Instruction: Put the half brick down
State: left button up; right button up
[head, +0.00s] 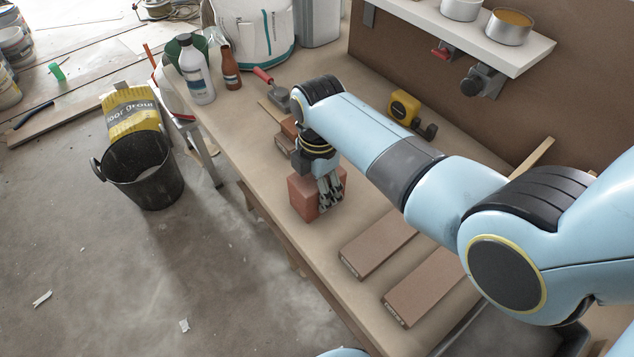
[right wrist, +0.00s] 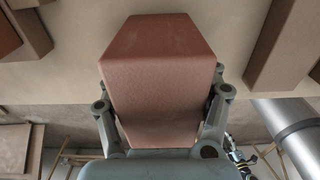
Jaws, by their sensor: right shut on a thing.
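The half brick (head: 302,197) is a reddish block over the front part of the workbench (head: 357,215). My right gripper (head: 330,195) points down and is shut on it, with fingers on its sides. In the right wrist view the half brick (right wrist: 160,75) fills the middle, between the two fingers of my right gripper (right wrist: 160,125). I cannot tell whether its underside touches the bench. My left gripper is not in view.
Two flat brown tiles (head: 378,243) (head: 432,286) lie to the right. More tiles (head: 287,139) and a red-handled trowel (head: 272,84) lie beyond. A yellow tape measure (head: 404,106) stands behind my arm. A black bucket (head: 143,172) stands on the floor. Bare bench surrounds the brick.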

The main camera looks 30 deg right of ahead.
jog(key=o, duration=1.8)
jog(key=shift+f, duration=0.1)
jog(key=shift+c, duration=0.2)
notch_tip(320, 180, up, 12)
jog(key=shift+d+r+p, duration=0.1)
jog(key=shift+p, duration=0.35)
jog(key=shift+s, duration=0.1)
